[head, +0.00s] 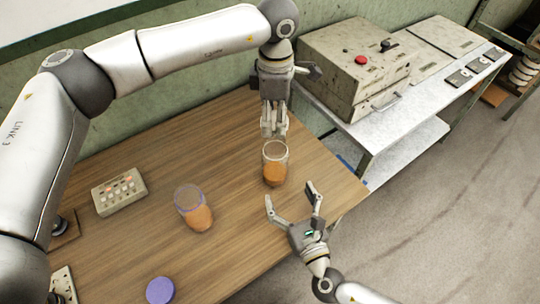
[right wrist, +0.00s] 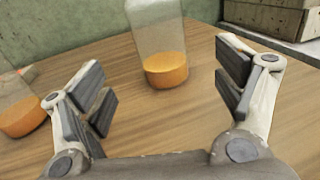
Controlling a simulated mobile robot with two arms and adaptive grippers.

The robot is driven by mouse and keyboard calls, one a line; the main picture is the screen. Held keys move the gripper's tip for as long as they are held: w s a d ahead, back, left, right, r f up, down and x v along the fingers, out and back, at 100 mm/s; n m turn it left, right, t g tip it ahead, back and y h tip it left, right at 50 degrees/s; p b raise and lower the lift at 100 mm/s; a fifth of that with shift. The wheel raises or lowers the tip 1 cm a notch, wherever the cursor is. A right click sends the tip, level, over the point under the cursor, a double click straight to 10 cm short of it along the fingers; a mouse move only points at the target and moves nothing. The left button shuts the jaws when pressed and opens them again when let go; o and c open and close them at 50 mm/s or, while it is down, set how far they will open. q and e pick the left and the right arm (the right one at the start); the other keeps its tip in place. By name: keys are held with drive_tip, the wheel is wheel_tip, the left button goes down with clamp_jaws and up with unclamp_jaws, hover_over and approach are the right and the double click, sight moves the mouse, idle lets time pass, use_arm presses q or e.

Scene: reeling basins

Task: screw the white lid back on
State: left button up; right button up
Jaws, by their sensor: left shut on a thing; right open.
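A clear jar with orange contents (head: 274,170) stands upright on the table below my left gripper (head: 274,133). The left gripper points down, its fingers closed just above the jar's mouth. The white lid it holds is mostly hidden by the fingers, and I cannot tell whether it touches the rim. My right gripper (head: 291,194) is open and empty, in front of the jar. In the right wrist view the same jar (right wrist: 158,45) stands beyond and between the open fingers (right wrist: 165,88), apart from them.
A second jar with orange contents and a purplish rim (head: 194,209) stands to the left, open. A purple lid (head: 160,290) lies near the front. A button box (head: 119,192) sits at the left. A metal bench with a machine (head: 355,62) adjoins at the back right.

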use_arm(q)
drive_tip(key=shift+s+d+r, duration=0.15)
drive_tip(key=shift+s+r, duration=0.05)
drive_tip(key=shift+s, duration=0.2)
drive_tip(key=shift+s+d+r, duration=0.15)
drive_tip(key=shift+s, duration=0.2)
use_arm(e)
drive_tip(key=shift+s+d+r, duration=0.25)
drive_tip(key=shift+s, duration=0.35)
use_arm(q)
drive_tip(key=shift+w+a+f, duration=0.1)
drive_tip(key=shift+w, duration=0.15)
use_arm(e)
drive_tip(key=x, duration=1.2)
drive_tip(key=shift+w+a+f, duration=0.1)
drive_tip(key=shift+w, duration=0.1)
drive_tip(key=c, duration=1.5)
use_arm(q)
hover_over(276, 141)
drive_tip(key=s, duration=0.3)
drive_tip(key=shift+w+f, duration=0.2)
drive_tip(key=shift+f, duration=2.3)
use_arm(e)
drive_tip(key=shift+c, duration=0.2)
use_arm(q)
drive_tip(key=shift+f, duration=0.1)
drive_tip(key=shift+f, duration=0.8)
drive_tip(key=shift+f, duration=0.55)
